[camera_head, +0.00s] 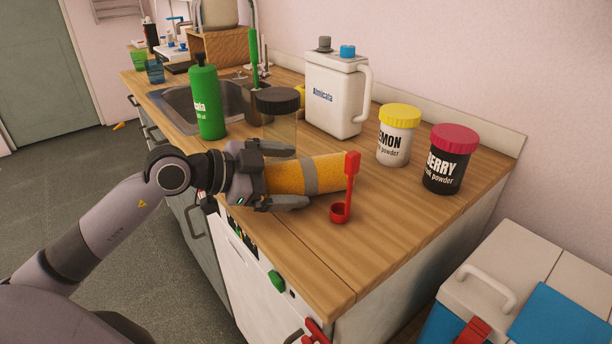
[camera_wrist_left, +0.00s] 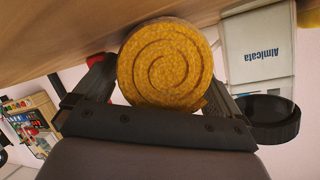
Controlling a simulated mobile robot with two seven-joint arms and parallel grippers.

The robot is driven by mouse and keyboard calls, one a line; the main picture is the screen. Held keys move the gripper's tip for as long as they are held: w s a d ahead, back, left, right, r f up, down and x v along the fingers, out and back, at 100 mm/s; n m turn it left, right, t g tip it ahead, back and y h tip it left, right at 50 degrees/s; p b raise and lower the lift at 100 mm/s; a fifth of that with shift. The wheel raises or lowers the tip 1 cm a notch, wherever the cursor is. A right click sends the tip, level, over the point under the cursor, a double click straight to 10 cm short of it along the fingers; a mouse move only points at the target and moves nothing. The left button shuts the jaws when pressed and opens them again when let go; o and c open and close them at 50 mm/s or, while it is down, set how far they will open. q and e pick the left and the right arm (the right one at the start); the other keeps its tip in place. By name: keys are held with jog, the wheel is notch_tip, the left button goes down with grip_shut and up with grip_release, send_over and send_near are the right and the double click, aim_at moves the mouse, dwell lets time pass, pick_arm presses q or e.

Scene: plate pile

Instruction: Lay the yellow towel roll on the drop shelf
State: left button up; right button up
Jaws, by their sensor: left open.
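The yellow towel roll (camera_head: 328,171), with a grey band around it, lies on its side on the wooden counter. Its spiral end (camera_wrist_left: 165,65) faces my left wrist camera. My left gripper (camera_head: 284,177) is open, with one finger on each side of the roll's near end. In the left wrist view the roll's end sits between the spread fingers; whether either finger touches it I cannot tell. I cannot make out which surface is the drop shelf. My right gripper is not in view.
A red scoop (camera_head: 345,190) stands by the roll's far end. A dark-lidded clear jar (camera_head: 279,128) and a white jug (camera_head: 335,95) are behind. Yellow-lidded (camera_head: 396,140) and red-lidded (camera_head: 449,165) tubs stand right. The counter's front right (camera_head: 385,240) is clear.

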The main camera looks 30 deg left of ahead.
pick_arm(q)
jog(key=shift+w+d+f, duration=0.15)
jog(key=shift+w+d, duration=0.1)
jog(key=shift+w, duration=0.15)
jog(key=c, duration=1.3)
jog(key=shift+o, duration=0.2)
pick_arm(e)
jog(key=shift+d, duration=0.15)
pick_arm(q)
notch_tip(320, 180, up, 20)
jog(key=p, duration=0.3)
jog(key=shift+p, duration=0.35)
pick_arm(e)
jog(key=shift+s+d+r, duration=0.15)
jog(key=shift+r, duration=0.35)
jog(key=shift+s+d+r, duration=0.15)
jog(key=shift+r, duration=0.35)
